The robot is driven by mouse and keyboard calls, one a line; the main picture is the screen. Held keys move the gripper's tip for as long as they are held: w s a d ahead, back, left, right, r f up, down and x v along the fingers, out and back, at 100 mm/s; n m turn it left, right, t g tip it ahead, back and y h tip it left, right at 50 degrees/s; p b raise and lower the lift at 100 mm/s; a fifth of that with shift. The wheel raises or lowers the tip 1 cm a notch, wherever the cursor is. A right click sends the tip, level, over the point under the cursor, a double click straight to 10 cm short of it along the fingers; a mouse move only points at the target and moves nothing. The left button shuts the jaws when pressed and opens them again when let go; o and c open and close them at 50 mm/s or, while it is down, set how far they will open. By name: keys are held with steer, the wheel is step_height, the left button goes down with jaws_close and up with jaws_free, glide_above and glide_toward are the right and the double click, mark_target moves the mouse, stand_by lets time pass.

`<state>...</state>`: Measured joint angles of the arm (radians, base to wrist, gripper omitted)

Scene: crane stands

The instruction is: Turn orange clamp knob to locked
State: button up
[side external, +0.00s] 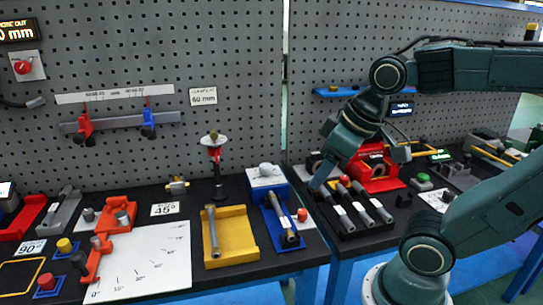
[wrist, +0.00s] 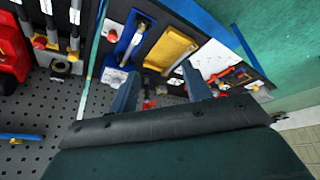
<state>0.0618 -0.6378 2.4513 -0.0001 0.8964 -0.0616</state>
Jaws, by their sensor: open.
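My gripper (side external: 358,166) is open and empty, held above the black tool tray on the right bench; its two fingers also show in the wrist view (wrist: 160,84). An orange clamp block (side external: 117,214) with a grey knob stands at the back of the white angle plate on the left bench, far from my gripper. A second orange clamp piece (side external: 93,262) with a grey knob lies along the plate's left edge. I cannot tell which knob the task means, nor its lock marking. Small orange parts (wrist: 219,76) show beyond the fingers in the wrist view.
The white angle plate (side external: 150,262), yellow tray (side external: 234,243) and blue fixture (side external: 283,240) lie along the left bench. The black tray (side external: 352,222) and red machine (side external: 377,172) stand near my gripper. A pegboard (side external: 230,60) rises behind; a gap separates the benches.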

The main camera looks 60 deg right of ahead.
steer(key=w+d+f+g, duration=0.3)
steer(key=w+d+f, duration=0.1)
steer(key=w+d, duration=0.4)
steer(key=g, duration=0.2)
glide_above(303, 211)
step_height(303, 211, down, 7)
steer(key=shift+r, duration=0.15)
steer(key=shift+f, duration=6.9)
steer(key=shift+c, duration=0.4)
steer(key=c, duration=0.9)
